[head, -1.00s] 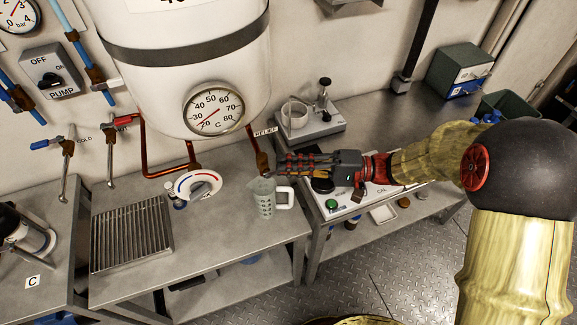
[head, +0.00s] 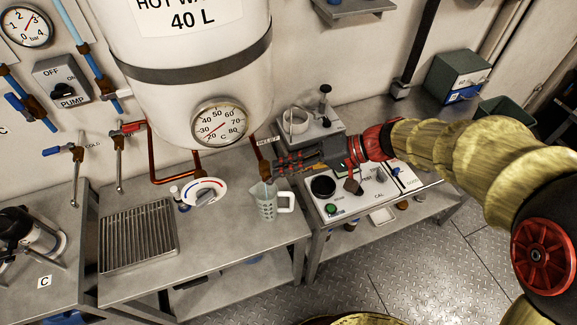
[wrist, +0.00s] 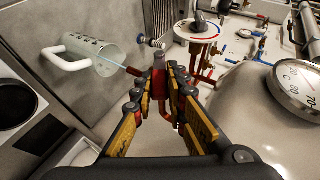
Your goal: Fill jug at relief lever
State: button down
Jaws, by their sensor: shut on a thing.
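A clear measuring jug with a white handle (head: 271,204) stands upright on the steel bench, beneath the brown relief valve (head: 265,172) at the end of a copper pipe marked RELIEF. My gripper (head: 277,164) reaches in from the right, its fingers at the valve. In the wrist view my gripper (wrist: 163,82) is shut on the red relief lever (wrist: 159,78), which its fingers partly hide. The jug (wrist: 92,54) also shows there at upper left, apart from the fingers. The level inside is unclear.
The white hot-water tank (head: 190,60) with its dial (head: 220,122) hangs close above. A slatted drain grate (head: 138,235) and a round red-and-blue dial (head: 204,191) lie left of the jug. A calibration unit (head: 350,198) stands below my arm.

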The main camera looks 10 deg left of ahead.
jog(key=shift+s+a+r+n+t+h+p, duration=0.1)
jog(key=shift+a+r+n+t+h+p, duration=0.15)
jog(key=shift+h, duration=0.3)
jog(key=shift+s+a+r+n+t+h+p, duration=0.1)
jog(key=shift+s+r+t+h+p, duration=0.1)
jog(key=shift+h+p, duration=0.3)
jog(key=shift+s+a+r+n+t+h+p, duration=0.15)
jog(key=shift+a+r+t+h, duration=0.1)
jog(key=shift+h, duration=0.4)
jog(key=c, duration=1.9)
grip_release()
jog(key=shift+o, duration=0.7)
jog(key=shift+w, duration=0.1)
jog(key=shift+d+r, duration=0.1)
jog(key=v, duration=1.1)
jog(key=shift+d+r, duration=0.2)
jog(key=shift+r, duration=0.05)
